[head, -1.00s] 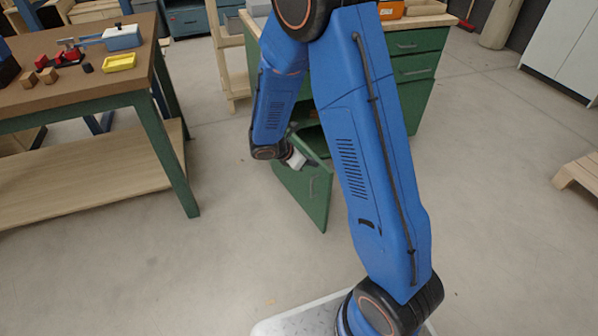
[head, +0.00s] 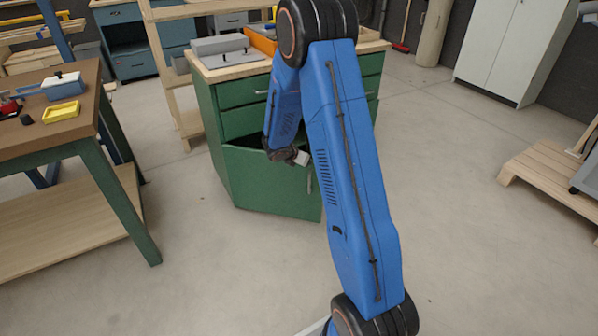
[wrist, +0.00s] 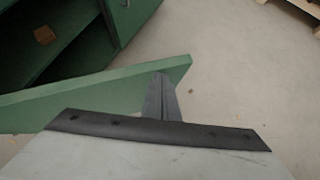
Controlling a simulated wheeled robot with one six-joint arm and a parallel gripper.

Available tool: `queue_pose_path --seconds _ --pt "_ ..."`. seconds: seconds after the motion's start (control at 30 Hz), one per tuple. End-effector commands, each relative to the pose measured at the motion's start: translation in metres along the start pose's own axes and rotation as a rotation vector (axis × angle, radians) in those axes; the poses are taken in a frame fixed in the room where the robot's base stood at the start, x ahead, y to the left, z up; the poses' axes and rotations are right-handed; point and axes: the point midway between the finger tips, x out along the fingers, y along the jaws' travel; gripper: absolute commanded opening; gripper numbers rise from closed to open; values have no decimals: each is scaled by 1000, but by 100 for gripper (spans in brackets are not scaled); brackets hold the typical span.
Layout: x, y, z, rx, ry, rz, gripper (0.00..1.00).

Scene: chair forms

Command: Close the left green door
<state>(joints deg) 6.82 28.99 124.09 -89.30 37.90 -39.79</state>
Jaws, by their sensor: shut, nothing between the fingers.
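The left green door (head: 265,182) hangs low on the green cabinet (head: 215,125) and stands ajar, with a dark gap along its top. Its thin top edge (wrist: 90,92) crosses the wrist view, with the cabinet's open inside (wrist: 65,35) beyond it. My gripper (head: 303,159) is at the door's upper right, near the free corner and above the pale handle (head: 309,181). In the wrist view the closed fingers (wrist: 161,98) overlap the door near that corner, from its outer side. They hold nothing. Whether they touch the door I cannot tell.
A small brown block (wrist: 44,35) lies inside the cabinet. A brown workbench (head: 60,125) stands at the left and a wooden pallet (head: 555,180) at the right. The concrete floor (head: 470,260) between cabinet and pallet is clear.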

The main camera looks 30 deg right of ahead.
Motion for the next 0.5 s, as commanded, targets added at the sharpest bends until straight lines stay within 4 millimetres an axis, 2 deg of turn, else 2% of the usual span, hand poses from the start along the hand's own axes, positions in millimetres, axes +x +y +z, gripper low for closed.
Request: queue_pose_path --seconds 0.27,0.5 --pt "47 23 46 -103 0 103 0" --pt "95 64 94 -237 0 239 0"
